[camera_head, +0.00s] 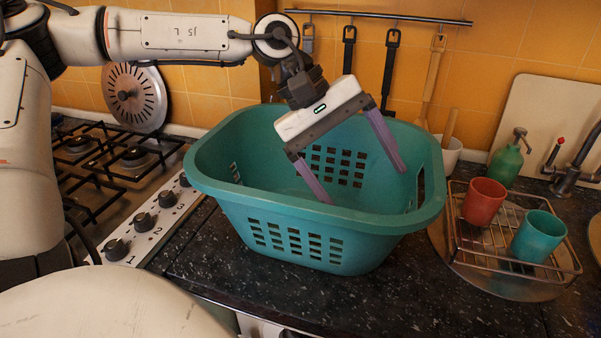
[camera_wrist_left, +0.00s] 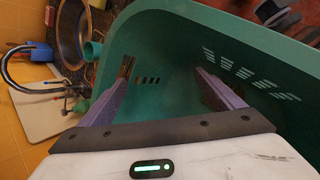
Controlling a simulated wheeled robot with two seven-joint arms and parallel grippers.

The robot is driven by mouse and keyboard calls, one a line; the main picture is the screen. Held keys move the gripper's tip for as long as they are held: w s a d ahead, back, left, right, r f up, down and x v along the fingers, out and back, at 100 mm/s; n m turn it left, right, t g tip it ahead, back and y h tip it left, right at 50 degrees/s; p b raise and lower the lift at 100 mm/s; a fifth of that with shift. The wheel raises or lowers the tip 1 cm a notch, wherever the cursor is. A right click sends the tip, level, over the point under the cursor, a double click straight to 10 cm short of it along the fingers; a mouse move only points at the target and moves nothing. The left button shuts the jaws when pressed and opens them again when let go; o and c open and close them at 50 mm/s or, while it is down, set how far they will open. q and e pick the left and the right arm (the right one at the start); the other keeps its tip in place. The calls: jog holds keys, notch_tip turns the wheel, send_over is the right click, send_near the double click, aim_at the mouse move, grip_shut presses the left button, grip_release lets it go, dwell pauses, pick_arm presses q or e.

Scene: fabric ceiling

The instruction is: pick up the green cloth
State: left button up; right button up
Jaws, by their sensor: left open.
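I cannot make out a green cloth in either view. A teal plastic laundry basket (camera_head: 215,160) with slotted walls stands on the dark counter, and its green inner wall fills much of the left wrist view (camera_wrist_left: 255,45). The front wall hides part of its floor in the head view. My left gripper (camera_head: 362,186) is open, its two purple fingers reaching down inside the basket, apart from each other. In the left wrist view my left gripper (camera_wrist_left: 162,77) shows nothing between its fingers. My right gripper is not in view.
A gas hob (camera_head: 110,160) with a knob panel is left of the basket. A wire rack (camera_head: 490,240) with a red cup (camera_head: 484,202) and a teal cup (camera_head: 538,237) stands close on the right. Utensils hang from a rail (camera_head: 380,17) behind.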

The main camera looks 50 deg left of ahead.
pick_arm(q)
jog(key=s+a+f+m+g+y, duration=0.1)
jog(key=a+f, duration=0.1)
jog(key=f, duration=0.1)
jog(key=s+a+f+m+g+y, duration=0.1)
jog(key=a+f+g+y, duration=0.1)
jog(key=a+f, duration=0.1)
jog(key=s+a+f+m+g+y, duration=0.1)
jog(key=a+f+m+y, duration=0.1)
jog(key=a+f, duration=0.1)
jog(key=shift+s+f, duration=0.1)
jog(key=shift+f, duration=0.5)
jog(key=f, duration=0.2)
jog(key=f+p, duration=0.1)
jog(key=f, duration=0.1)
jog(key=shift+s+d+f, duration=0.15)
jog(key=shift+d, duration=0.05)
jog(key=c, duration=1.1)
